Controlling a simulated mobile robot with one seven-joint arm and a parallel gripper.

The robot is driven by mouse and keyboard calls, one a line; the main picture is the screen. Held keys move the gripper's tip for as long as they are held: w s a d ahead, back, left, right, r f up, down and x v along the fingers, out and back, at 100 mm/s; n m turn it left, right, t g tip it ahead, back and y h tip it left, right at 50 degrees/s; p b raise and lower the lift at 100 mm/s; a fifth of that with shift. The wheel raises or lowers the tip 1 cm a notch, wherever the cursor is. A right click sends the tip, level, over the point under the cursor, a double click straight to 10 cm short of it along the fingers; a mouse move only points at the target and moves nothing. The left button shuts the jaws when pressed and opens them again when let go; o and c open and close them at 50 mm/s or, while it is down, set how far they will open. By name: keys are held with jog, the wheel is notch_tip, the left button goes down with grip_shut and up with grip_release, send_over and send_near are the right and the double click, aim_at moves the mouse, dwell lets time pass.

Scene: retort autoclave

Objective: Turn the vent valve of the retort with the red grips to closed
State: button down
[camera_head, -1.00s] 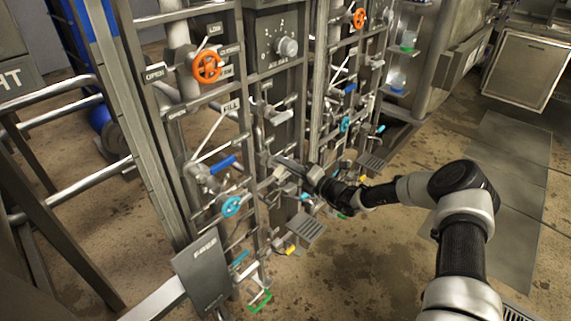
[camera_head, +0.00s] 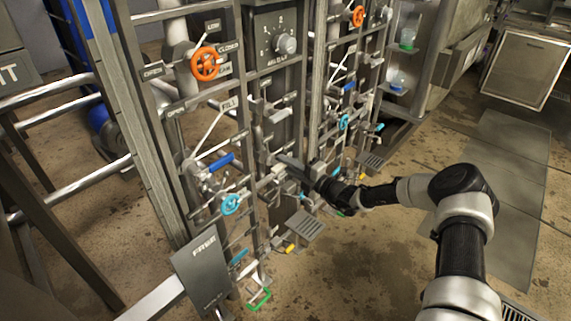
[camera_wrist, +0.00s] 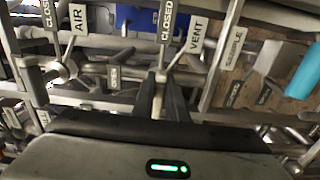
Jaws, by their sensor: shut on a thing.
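My gripper (camera_wrist: 162,82) points into the pipe rack in the wrist view. Its two dark fingers are close together on a small valve handle, mostly hidden between them. A VENT tag (camera_wrist: 196,33) stands just beyond the fingertips to the right, and a CLOSED plate (camera_wrist: 167,20) stands just above them. In the head view my gripper (camera_head: 283,162) is at the right side of the near valve rack (camera_head: 256,120). The vent valve's exact angle cannot be told. I cannot make out red grips in either view.
An AIR tag (camera_wrist: 78,20) stands left in the wrist view, and a SAMPLE tag (camera_wrist: 235,48) right. Floor at right is open.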

jog(key=c, duration=1.8)
grip_release()
jog(key=shift+o, duration=0.2)
jog(key=p+v, duration=0.3)
jog(key=v, duration=1.4)
jog(key=shift+s+d, duration=0.2)
jog(key=shift+f, duration=0.1)
